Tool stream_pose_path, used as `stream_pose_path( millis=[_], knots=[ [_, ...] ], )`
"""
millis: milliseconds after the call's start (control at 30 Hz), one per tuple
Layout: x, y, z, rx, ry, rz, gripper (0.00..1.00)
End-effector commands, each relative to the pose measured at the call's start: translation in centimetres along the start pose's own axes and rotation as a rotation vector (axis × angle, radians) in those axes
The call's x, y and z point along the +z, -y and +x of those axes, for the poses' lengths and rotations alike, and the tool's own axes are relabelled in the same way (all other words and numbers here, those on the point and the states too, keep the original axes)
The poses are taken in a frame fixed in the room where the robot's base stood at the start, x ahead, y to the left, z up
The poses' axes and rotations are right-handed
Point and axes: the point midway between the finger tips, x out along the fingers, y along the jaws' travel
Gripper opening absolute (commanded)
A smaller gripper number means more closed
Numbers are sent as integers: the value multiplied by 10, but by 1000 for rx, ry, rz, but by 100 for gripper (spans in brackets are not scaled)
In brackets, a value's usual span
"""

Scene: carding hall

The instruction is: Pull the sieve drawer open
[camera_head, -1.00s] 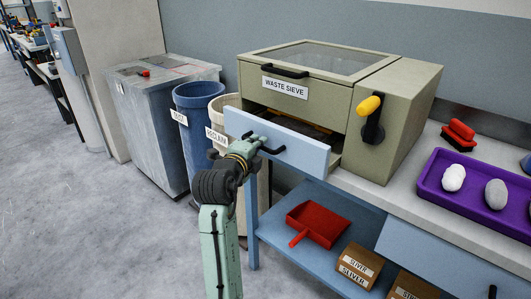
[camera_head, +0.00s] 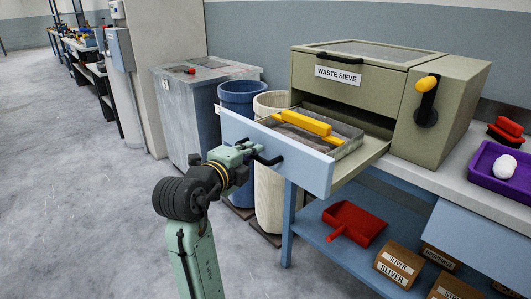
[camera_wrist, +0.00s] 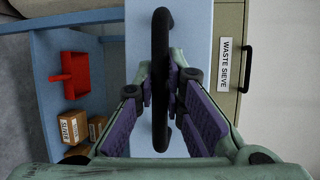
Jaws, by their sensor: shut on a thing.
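The sieve drawer (camera_head: 290,160) stands pulled out of the olive waste sieve box (camera_head: 350,84). It has a pale blue front, which also fills the middle of the wrist view (camera_wrist: 197,30). Inside the drawer is a grey tray (camera_head: 350,133) with a yellow bar-shaped piece (camera_head: 305,123) across it. My gripper (camera_head: 250,155) is at the drawer front, shut on its black bar handle (camera_head: 268,160). In the wrist view, the purple-padded fingers (camera_wrist: 163,95) close around the dark handle (camera_wrist: 161,40) from both sides.
A red dustpan (camera_head: 355,222) and sliver boxes (camera_head: 400,266) lie on the shelf below. A blue bin (camera_head: 242,100) and a cream bin (camera_head: 270,190) stand behind the drawer front. A purple tray (camera_head: 485,160) is at right. The floor at left is clear.

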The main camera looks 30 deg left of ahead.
Motion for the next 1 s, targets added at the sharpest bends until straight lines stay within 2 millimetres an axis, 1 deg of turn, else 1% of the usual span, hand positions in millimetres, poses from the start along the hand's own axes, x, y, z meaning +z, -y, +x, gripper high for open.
stream_pose_path(
  millis=[100, 233, 400, 700, 733, 800, 867, 1000],
  knots=[
    [6, -4, -12, 1, 2, -1, 0],
    [9, -5, -20, 2, 1, -1, 0],
    [10, -6, -24, 2, 0, -1, 0],
    [10, -6, -24, 2, 0, -2, 0],
    [10, -6, -24, 2, 0, -2, 12],
    [10, -6, -24, 2, 0, -1, 17],
    [10, -5, -24, 1, 0, -1, 20],
    [10, -5, -24, 1, 0, -1, 20]
  ],
)
